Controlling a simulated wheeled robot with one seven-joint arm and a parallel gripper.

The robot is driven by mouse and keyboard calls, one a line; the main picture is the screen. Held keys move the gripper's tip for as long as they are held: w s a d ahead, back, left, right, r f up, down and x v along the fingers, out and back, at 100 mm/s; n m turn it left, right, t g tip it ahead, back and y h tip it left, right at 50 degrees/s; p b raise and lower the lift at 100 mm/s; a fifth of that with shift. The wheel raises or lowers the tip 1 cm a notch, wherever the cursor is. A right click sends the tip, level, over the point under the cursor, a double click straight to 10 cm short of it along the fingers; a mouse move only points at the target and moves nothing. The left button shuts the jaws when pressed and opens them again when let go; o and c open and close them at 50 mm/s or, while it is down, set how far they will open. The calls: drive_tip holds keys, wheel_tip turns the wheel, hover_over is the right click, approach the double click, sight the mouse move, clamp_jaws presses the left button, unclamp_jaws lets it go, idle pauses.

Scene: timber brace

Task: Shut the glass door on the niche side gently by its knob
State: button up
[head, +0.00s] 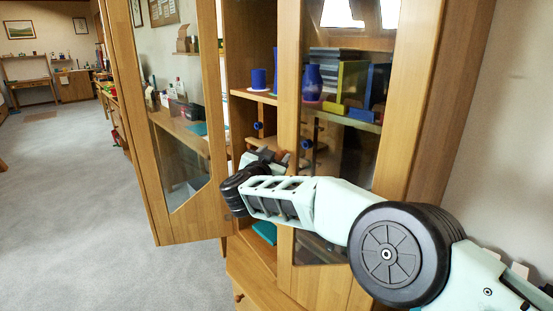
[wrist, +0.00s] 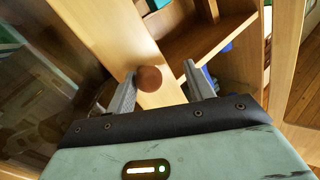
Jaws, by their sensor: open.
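The wooden cabinet has two glass doors. The left glass door (head: 180,100) stands swung open to the left. The right glass door (head: 289,80) lies across the right part of the shelves; how far it stands off the cabinet I cannot tell. My gripper (head: 262,158) is in front of the gap between the doors, by the right door's left stile. In the wrist view my gripper (wrist: 160,70) is open, with a round brown knob (wrist: 150,79) on a wooden stile (wrist: 118,45) between its fingers. Contact is not clear. The knob is hidden in the head view.
The shelves hold a blue cup (head: 259,78), a blue vase (head: 312,83) and several books (head: 334,62). A wooden drawer front (head: 250,275) is below. A white wall (head: 510,130) is at right. Grey carpet (head: 70,190) is clear at left.

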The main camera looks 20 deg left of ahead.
drive_tip(key=shift+w+d+f, duration=0.1)
drive_tip(key=shift+d+f, duration=0.05)
drive_tip(key=s+b, duration=0.1)
drive_tip(key=s, duration=1.6)
drive_tip(key=shift+s+d, duration=0.2)
drive_tip(key=shift+s, duration=0.05)
